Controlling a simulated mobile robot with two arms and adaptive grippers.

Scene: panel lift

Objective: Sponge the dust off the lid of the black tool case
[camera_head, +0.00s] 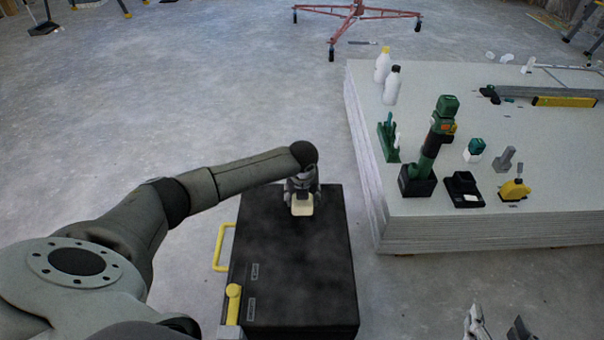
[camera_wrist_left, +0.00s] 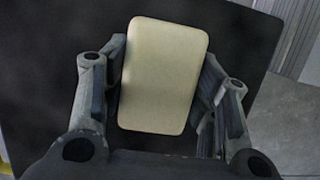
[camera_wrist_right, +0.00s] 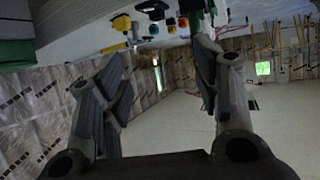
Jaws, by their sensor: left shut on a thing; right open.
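The black tool case (camera_head: 290,262) lies on the floor in front of me, lid up. Grey, cloudy dust patches show on the lid's middle and front. A yellow handle (camera_head: 219,247) and a yellow latch part are on its left side. My left gripper (camera_head: 302,195) is over the far part of the lid, shut on a cream sponge (camera_wrist_left: 162,75). The sponge is at or just above the lid; I cannot tell whether it touches. My right gripper (camera_head: 493,328) is at the bottom right of the head view, open and empty, away from the case.
A stack of pale panels (camera_head: 440,228) stands close to the right of the case. On it are a green drill (camera_head: 432,150), white bottles (camera_head: 391,85), a charger (camera_head: 462,188) and a yellow level (camera_head: 563,101). A red stand (camera_head: 356,14) is far back. The floor at left is clear.

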